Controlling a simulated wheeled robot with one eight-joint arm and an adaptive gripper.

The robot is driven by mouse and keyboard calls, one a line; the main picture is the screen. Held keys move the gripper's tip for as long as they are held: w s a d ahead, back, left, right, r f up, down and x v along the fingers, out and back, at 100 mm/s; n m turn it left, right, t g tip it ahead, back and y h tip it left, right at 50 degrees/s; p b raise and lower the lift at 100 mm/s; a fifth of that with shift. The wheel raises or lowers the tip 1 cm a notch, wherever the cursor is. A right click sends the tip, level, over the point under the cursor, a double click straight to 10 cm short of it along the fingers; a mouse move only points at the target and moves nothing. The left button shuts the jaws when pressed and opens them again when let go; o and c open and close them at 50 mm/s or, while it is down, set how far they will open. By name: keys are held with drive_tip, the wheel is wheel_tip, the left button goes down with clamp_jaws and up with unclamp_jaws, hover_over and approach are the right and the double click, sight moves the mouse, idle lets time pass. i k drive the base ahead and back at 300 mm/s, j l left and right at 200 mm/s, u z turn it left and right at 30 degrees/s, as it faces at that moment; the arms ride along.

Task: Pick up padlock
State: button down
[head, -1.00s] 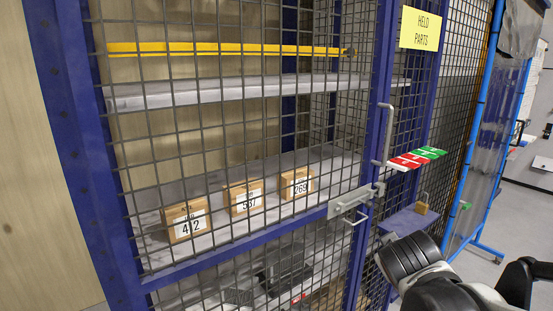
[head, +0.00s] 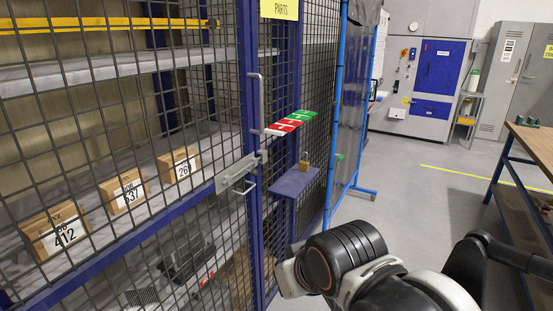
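A small brass-coloured padlock (head: 304,162) stands on the small blue shelf (head: 291,183) fixed to the right side of the mesh cage. My arm is in the lower right of the head view, below and to the right of the shelf and apart from the padlock. The fingers of my gripper do not show, so I cannot see whether it is open or shut.
The cage door has a hasp latch (head: 238,175) and a vertical handle (head: 262,100). Red and green tags (head: 290,123) stick out above the shelf. Boxes (head: 122,193) sit inside the cage. A workbench (head: 532,148) stands at right; floor between is clear.

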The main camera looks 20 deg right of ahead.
sight(303, 166)
drive_tip(key=i+l, duration=0.1)
drive_tip(key=l, duration=0.85)
drive_tip(key=i+l, duration=0.1)
drive_tip(key=l, duration=0.9)
drive_tip(key=i+l, duration=0.1)
drive_tip(key=l, duration=0.85)
drive_tip(key=i+l, duration=0.1)
drive_tip(key=l, duration=0.9)
drive_tip(key=u, duration=0.05)
